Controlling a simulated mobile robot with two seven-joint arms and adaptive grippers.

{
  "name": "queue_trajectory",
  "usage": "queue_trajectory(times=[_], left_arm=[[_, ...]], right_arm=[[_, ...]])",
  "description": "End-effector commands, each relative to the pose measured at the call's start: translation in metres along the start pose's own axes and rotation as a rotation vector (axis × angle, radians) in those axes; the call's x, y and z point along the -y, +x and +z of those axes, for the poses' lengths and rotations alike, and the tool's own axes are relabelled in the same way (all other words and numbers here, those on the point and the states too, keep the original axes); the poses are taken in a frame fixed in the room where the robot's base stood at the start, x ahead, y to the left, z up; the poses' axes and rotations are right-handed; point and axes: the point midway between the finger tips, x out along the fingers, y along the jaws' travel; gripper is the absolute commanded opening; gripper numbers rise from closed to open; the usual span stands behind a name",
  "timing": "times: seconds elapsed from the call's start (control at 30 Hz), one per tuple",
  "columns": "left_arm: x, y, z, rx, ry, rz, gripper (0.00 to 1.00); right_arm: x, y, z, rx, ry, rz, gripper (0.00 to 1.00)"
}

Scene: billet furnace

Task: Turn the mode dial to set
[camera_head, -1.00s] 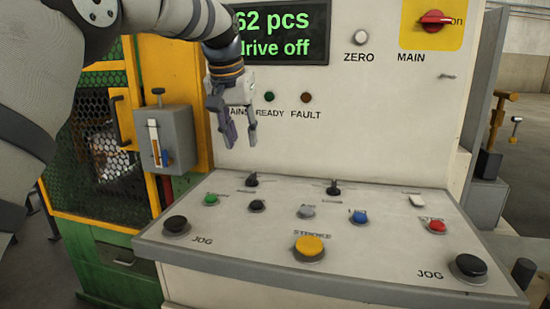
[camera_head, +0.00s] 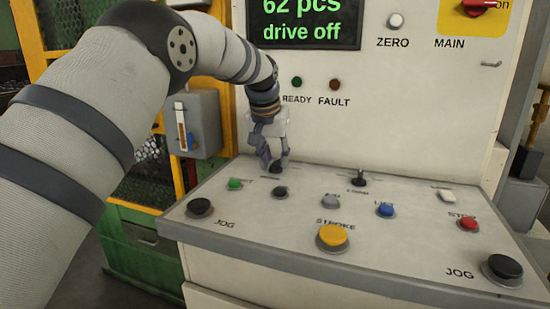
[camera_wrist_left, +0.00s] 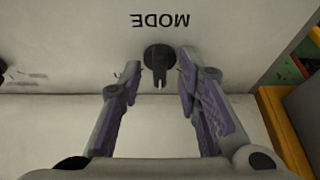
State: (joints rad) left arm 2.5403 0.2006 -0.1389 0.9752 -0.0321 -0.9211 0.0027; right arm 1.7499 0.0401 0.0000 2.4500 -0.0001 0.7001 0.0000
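The mode dial (camera_wrist_left: 159,60) is a black round knob with a narrow ridge, near the upside-down MODE lettering (camera_wrist_left: 160,20) in the left wrist view. In the head view the dial (camera_head: 276,166) is at the back left of the sloping panel, partly hidden by my left gripper (camera_head: 270,158). My left gripper is open, with its two purple-grey fingers (camera_wrist_left: 160,80) to either side of the dial. A gap shows on both sides of the knob, wider on the left in the wrist view. My right gripper is not in view.
The control panel (camera_head: 290,222) carries a second black switch (camera_head: 359,180), a yellow stroke button (camera_head: 332,237), a blue button (camera_head: 385,209), a red button (camera_head: 468,224) and black jog buttons (camera_head: 503,268). A grey box (camera_head: 195,125) is mounted left of the gripper. The display reads "drive off".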

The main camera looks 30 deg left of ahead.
Motion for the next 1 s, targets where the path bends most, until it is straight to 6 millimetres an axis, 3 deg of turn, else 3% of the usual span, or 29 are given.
queue_trajectory(times=[0.03, 0.17, 0.57, 1.0], left_arm=[[0.0001, -0.0004, -0.0001, 0.0, 0.0, 0.0, 0.26], [0.0001, -0.0005, -0.0001, 0.0, 0.0, 0.0, 0.0], [-0.0003, -0.0005, 0.0, 0.0, -0.034, -0.016, 0.0], [-0.0036, 0.0027, 0.0001, 0.003, -0.327, -0.141, 0.0]], right_arm=[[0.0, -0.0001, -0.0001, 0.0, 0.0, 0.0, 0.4], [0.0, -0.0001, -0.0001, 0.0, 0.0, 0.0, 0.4], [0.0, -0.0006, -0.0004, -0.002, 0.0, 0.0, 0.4], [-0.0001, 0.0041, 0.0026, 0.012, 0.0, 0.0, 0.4]])
